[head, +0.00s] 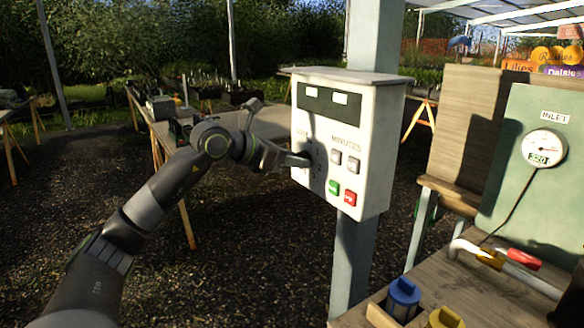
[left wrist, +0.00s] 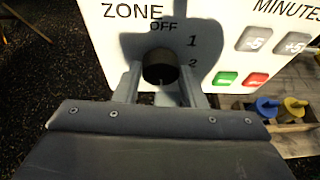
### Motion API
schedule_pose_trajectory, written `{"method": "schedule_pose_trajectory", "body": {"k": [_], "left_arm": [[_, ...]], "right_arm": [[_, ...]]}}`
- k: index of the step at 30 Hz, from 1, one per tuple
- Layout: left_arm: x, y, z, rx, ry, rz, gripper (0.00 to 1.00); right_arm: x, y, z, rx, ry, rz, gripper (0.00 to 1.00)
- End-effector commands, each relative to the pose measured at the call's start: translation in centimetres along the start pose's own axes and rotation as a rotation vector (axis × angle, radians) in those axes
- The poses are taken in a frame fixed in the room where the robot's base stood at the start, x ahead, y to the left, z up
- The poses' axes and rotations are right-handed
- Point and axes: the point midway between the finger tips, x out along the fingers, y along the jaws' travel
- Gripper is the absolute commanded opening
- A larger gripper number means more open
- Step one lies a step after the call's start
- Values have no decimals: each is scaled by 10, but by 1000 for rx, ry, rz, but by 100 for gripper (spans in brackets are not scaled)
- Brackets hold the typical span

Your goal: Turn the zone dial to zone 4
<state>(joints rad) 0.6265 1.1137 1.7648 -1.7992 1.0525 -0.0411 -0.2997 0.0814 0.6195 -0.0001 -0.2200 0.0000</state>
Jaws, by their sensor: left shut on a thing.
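The zone dial (left wrist: 160,70) is a dark round knob on the front of a white control box (head: 377,150). In the left wrist view, the labels ZONE, OFF, 1 and 2 show around it; any further numbers are hidden behind my gripper. My left gripper (head: 303,160) reaches the box from the left, and its two fingers are shut on the dial from both sides, as the left wrist view (left wrist: 163,88) shows. I cannot tell which mark the dial points at. My right gripper is not in view.
Minutes buttons (head: 344,160), a green button (head: 333,187) and a red button (head: 350,197) sit right of the dial. The box hangs on a grey post (head: 352,265).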

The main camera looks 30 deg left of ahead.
Motion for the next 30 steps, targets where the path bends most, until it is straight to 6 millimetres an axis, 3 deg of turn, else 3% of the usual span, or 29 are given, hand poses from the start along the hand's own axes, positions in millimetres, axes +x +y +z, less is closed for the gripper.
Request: {"method": "schedule_pose_trajectory", "body": {"k": [1,15,30], "left_arm": [[2,-1,-4,41,1,15,14],[2,-4,-3,369,21,147,14],[1,-5,-2,475,30,190,14]], "right_arm": [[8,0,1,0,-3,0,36],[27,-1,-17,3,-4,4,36],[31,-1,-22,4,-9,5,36]]}}
